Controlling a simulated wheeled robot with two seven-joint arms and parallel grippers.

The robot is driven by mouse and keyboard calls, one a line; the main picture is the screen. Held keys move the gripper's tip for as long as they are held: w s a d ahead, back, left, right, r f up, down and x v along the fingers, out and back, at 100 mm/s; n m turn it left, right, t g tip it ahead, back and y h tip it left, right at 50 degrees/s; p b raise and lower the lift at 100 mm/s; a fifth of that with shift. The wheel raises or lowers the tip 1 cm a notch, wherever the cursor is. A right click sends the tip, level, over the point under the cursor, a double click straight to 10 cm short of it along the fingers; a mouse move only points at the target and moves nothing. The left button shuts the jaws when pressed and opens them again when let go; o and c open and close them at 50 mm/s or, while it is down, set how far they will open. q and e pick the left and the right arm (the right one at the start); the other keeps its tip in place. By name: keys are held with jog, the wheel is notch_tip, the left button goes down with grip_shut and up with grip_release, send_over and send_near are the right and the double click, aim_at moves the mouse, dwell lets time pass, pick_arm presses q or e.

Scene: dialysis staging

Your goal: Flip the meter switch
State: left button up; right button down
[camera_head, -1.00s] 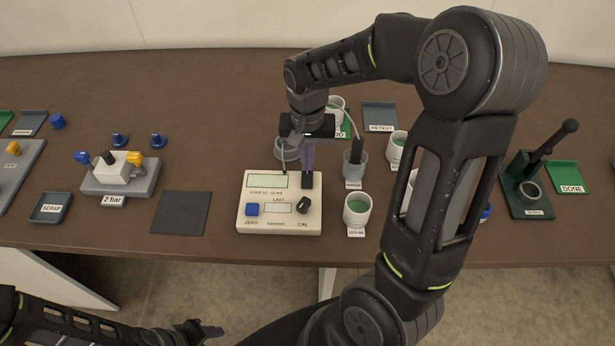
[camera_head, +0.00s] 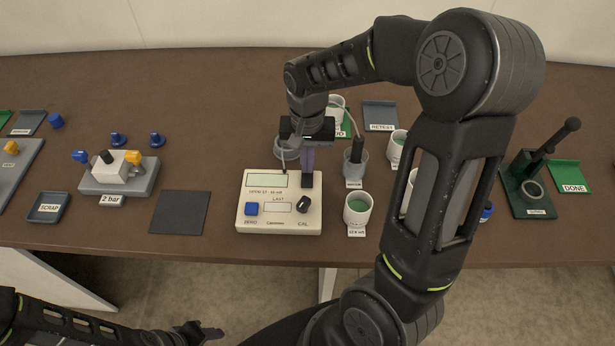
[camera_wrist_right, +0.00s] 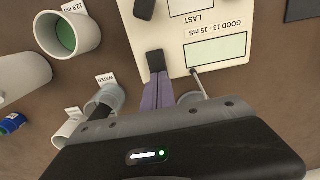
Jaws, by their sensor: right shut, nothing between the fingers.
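The meter (camera_head: 280,227) is a cream box with a green display, a blue ZERO button (camera_head: 252,209) and a black CAL knob (camera_head: 303,204); its casing also shows in the right wrist view (camera_wrist_right: 180,45). My right gripper (camera_head: 307,172) is shut and empty, pointing down at the meter's far right corner. In the right wrist view its purple fingers (camera_wrist_right: 157,82) end at a dark block (camera_wrist_right: 157,60) beside the display. I cannot tell whether this block is the switch or the fingertips. My left gripper (camera_head: 213,333) is low, in front of the table; its jaws are unclear.
A white cup (camera_head: 357,209) stands right of the meter, and a probe in a clear WATER beaker (camera_head: 354,168) stands behind it. A dark mat (camera_head: 180,212) lies to the left. A cable hangs near my right gripper. My right arm covers part of the table's right side.

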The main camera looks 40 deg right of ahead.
jog(key=shift+f, duration=0.4)
jog(key=shift+r, duration=0.15)
jog(key=shift+r+p, duration=2.55)
jog(key=shift+r, duration=0.9)
